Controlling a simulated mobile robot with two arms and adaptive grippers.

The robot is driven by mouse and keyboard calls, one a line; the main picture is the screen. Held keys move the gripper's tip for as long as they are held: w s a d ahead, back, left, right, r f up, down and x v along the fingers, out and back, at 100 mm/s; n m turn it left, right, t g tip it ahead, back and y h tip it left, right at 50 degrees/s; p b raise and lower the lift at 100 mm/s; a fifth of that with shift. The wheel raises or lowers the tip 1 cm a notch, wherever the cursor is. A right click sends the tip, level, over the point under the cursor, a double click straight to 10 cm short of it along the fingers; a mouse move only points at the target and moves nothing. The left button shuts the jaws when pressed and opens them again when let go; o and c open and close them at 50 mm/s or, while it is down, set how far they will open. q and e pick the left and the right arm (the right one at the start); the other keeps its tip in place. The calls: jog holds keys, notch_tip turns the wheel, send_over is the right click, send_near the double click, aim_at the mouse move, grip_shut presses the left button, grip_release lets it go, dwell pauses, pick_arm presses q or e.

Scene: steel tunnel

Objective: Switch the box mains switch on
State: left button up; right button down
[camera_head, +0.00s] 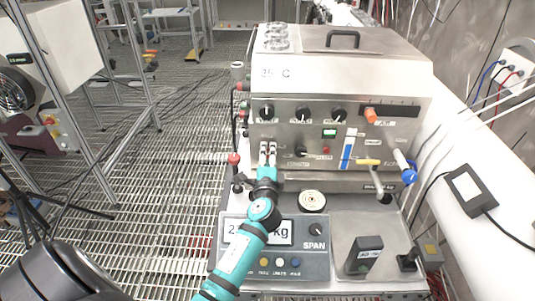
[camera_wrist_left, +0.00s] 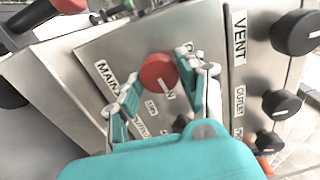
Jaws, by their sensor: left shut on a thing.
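The steel box (camera_head: 345,72) stands upright with knobs and labels on its front panel. My left arm reaches up from the bottom to this panel, with the left gripper (camera_head: 267,155) at its left part. In the left wrist view, the mains switch is a round red knob (camera_wrist_left: 158,72) with a white mark, beside a label that starts with "MAIN". The left gripper's fingers (camera_wrist_left: 160,84) stand on either side of the red knob and are shut on it. In the head view the gripper mostly hides this knob. My right gripper is not in view.
Black knobs (camera_head: 302,114), an orange knob (camera_head: 371,115) and a blue-handled valve (camera_head: 410,175) sit on the box front. A scale (camera_head: 318,262) and a dark stand (camera_head: 362,255) are in front. Another pipe-side adapter (camera_head: 468,189) lies at right.

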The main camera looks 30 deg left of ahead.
pick_arm(q)
jog(key=shift+m, duration=0.8)
jog(key=o, duration=1.2)
jog(key=shift+s+d+f, duration=0.1)
jog(key=v, duration=1.1)
jog(key=shift+s+d, duration=0.1)
jog(key=shift+s, duration=0.25)
